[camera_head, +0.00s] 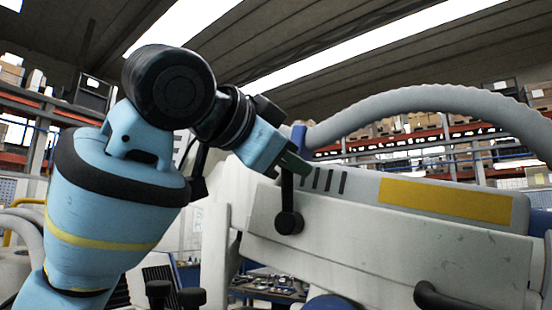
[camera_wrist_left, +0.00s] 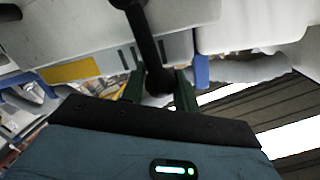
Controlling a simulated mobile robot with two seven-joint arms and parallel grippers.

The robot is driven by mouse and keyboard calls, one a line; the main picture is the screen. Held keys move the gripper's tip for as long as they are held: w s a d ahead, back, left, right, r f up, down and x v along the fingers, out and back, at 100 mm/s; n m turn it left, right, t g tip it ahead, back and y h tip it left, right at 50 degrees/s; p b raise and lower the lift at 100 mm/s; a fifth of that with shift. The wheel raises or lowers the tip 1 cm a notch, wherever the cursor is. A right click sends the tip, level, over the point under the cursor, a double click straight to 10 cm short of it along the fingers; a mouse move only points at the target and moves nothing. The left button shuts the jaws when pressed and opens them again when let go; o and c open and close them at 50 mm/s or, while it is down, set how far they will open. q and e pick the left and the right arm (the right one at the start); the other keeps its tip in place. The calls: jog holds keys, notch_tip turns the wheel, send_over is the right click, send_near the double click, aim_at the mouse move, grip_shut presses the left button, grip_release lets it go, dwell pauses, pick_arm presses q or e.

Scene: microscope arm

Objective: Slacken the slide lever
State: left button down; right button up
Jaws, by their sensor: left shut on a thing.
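The slide lever (camera_head: 288,205) is a black bar with a round hub at its lower end, on the side of the white microscope arm (camera_head: 385,245). It stands nearly upright in the head view, its upper end at my left gripper (camera_head: 290,165). The left gripper's dark green fingers are shut on that end. In the left wrist view, the lever (camera_wrist_left: 145,45) runs down between the two fingers of the left gripper (camera_wrist_left: 166,88). The fingers hide part of the lever's end in the head view. My right gripper is in neither view.
A yellow label (camera_head: 445,200) and dark vent slots (camera_head: 328,180) are on the arm beside the lever. A thick grey hose (camera_head: 430,98) arches above it. A black handle (camera_head: 450,302) sticks out at the lower right. Shelves with boxes stand behind.

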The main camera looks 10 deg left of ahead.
pick_arm(q)
jog(key=shift+s+d+f+m, duration=0.1)
jog(key=shift+s+d+m, duration=0.1)
jog(key=shift+d+m, duration=0.4)
jog(key=c, duration=1.1)
grip_release()
jog(key=v, duration=0.8)
jog(key=shift+d, duration=0.1)
